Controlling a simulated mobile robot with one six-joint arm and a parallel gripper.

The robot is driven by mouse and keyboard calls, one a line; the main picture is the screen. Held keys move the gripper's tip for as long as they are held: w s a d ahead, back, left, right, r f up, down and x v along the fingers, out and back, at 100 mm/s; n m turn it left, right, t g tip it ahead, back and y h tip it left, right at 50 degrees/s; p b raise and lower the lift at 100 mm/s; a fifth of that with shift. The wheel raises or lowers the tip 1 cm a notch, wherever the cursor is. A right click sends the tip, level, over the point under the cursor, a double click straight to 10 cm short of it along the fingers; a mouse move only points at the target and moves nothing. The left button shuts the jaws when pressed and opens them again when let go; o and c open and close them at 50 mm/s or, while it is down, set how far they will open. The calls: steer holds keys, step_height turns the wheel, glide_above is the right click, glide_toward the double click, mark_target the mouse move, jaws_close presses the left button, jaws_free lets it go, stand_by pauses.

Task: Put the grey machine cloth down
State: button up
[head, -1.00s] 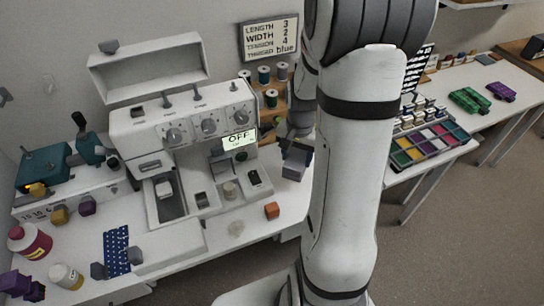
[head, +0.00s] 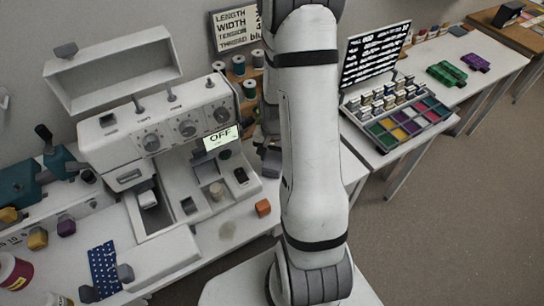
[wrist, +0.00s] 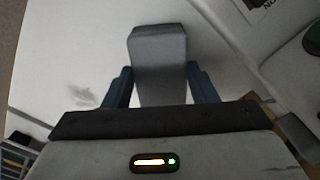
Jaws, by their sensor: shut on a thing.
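The grey machine cloth (wrist: 158,62) shows in the wrist view as a plain grey block. My gripper (wrist: 160,86) is shut on it, with one blue finger along each side. The cloth's far end sticks out beyond the fingertips, over the white table top (wrist: 75,50). I cannot tell whether it touches the table. In the head view my arm hides most of the gripper and cloth, just right of the white sewing machine (head: 165,125).
A grey smudge (head: 228,230) marks the table, near an orange block (head: 263,208). Thread spools (head: 249,88) stand behind the machine. A blue dotted fabric (head: 103,268) lies front left. A tray of coloured compartments (head: 405,125) is at right. Bare table lies around the smudge.

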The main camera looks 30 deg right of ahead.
steer(key=shift+s+f, duration=0.1)
steer(key=shift+f, duration=0.15)
steer(key=shift+f, duration=0.2)
steer(key=o, duration=1)
steer(key=shift+r, duration=0.2)
